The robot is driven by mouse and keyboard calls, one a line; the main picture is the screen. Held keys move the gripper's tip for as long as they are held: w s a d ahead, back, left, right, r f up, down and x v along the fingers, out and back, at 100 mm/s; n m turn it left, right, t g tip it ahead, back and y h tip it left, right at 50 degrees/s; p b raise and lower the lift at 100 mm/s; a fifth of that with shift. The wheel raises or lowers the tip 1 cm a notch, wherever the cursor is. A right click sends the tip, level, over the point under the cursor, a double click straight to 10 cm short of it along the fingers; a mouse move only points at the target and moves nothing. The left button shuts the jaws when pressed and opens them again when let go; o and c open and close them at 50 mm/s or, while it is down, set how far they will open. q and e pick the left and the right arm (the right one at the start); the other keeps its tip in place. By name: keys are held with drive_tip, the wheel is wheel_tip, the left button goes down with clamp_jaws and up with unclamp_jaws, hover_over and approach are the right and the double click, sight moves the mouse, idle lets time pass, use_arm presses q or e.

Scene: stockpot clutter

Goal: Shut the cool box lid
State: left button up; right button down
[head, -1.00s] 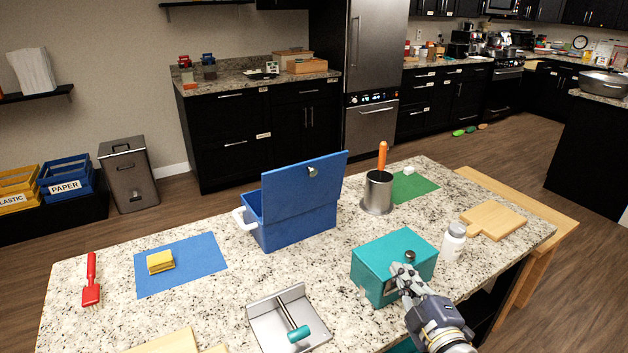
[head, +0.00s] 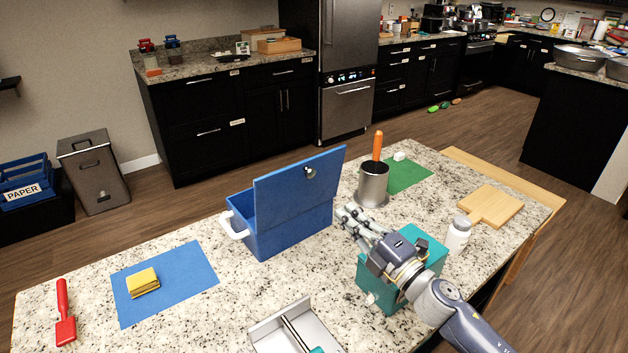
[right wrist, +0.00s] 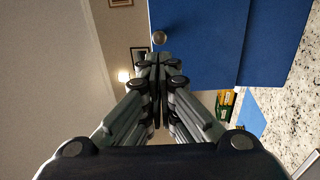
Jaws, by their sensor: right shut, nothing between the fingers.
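The blue cool box (head: 290,230) stands on the speckled counter with its lid (head: 298,192) raised, tilted upright. A round metal knob (head: 310,172) sits on the lid's face toward me. My right gripper (head: 345,216) is shut and empty, to the right of the cool box and apart from it, above the counter. In the right wrist view the lid (right wrist: 205,45) fills the upper right, and its knob (right wrist: 159,38) shows just beyond the shut fingertips (right wrist: 155,60). My left gripper is out of view.
A teal box (head: 375,288) stands under my right arm. A metal pot (head: 373,186) with an orange handle stands behind the gripper. A metal tray (head: 268,335) is in front.

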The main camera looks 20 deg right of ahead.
drive_tip(key=p, duration=0.1)
approach(309, 176)
drive_tip(key=p+x, duration=0.1)
drive_tip(key=x, duration=0.5)
drive_tip(key=shift+w+a+p, duration=0.1)
drive_tip(key=shift+a+p, duration=0.05)
drive_tip(key=shift+p, duration=0.15)
drive_tip(key=shift+w+a, duration=0.15)
drive_tip(key=shift+w, duration=0.2)
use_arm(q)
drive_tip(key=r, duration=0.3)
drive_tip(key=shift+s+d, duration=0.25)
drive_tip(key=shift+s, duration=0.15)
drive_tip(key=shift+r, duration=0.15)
use_arm(e)
drive_tip(key=shift+r, duration=0.1)
